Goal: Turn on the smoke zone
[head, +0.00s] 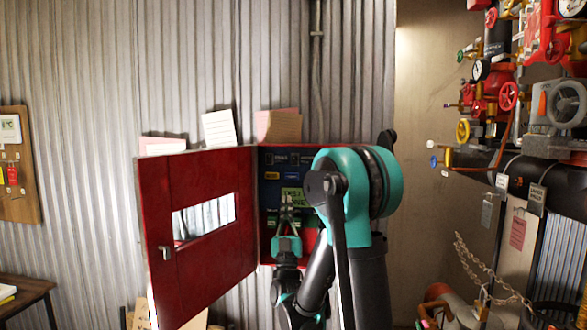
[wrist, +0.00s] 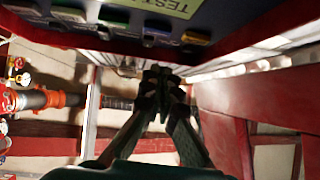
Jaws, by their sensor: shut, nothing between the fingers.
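A red wall cabinet (head: 262,262) stands with its red door (head: 195,265) swung open to the left. Inside is a dark panel (head: 268,160) with small coloured parts and a yellow-green label beginning "TEST" (head: 292,194). In the wrist view the label (wrist: 178,6) is at the top, with a row of small coloured parts (wrist: 112,24) below it. I cannot read which one is the smoke zone. My gripper (head: 287,212) is in front of the panel's lower part, shut and empty. Its fingertips (wrist: 160,78) appear below the coloured row. My arm hides the cabinet's right side.
Red valves and pipes with gauges (head: 508,95) fill the right side, with a hanging chain (head: 480,265) below. Paper notes (head: 219,130) stick up above the cabinet. A board (head: 18,165) and a wooden table (head: 25,290) are at the left.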

